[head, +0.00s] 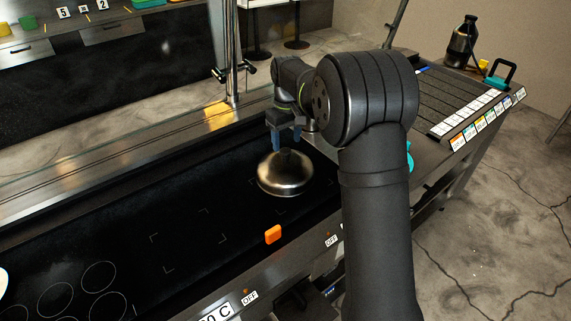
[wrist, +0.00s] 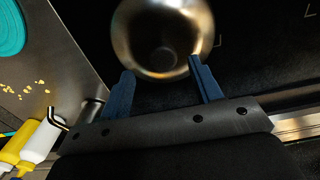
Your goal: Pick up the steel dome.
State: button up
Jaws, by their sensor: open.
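The steel dome (head: 285,174) sits on the black griddle (head: 120,240), toward its right end in the head view. It is round and shiny. In the wrist view the dome (wrist: 160,35) shows at the top, just beyond my fingertips, with its upper edge cut off. My gripper (head: 286,138) is open and empty, with its blue fingers pointing down over the dome's far side in the head view. In the wrist view the fingers of my gripper (wrist: 160,68) are spread near the dome's lower rim. I cannot tell whether they touch it.
A teal round thing (wrist: 8,30) and yellow crumbs lie on the steel surface beside the griddle. White and yellow bottles (wrist: 38,142) stand nearby. A metal post (head: 231,60) rises behind the griddle.

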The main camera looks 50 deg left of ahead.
aim_at(285, 150)
jog(key=f, duration=0.5)
jog(key=shift+s+f, duration=0.15)
jog(key=shift+s, duration=0.05)
jog(key=c, duration=1.3)
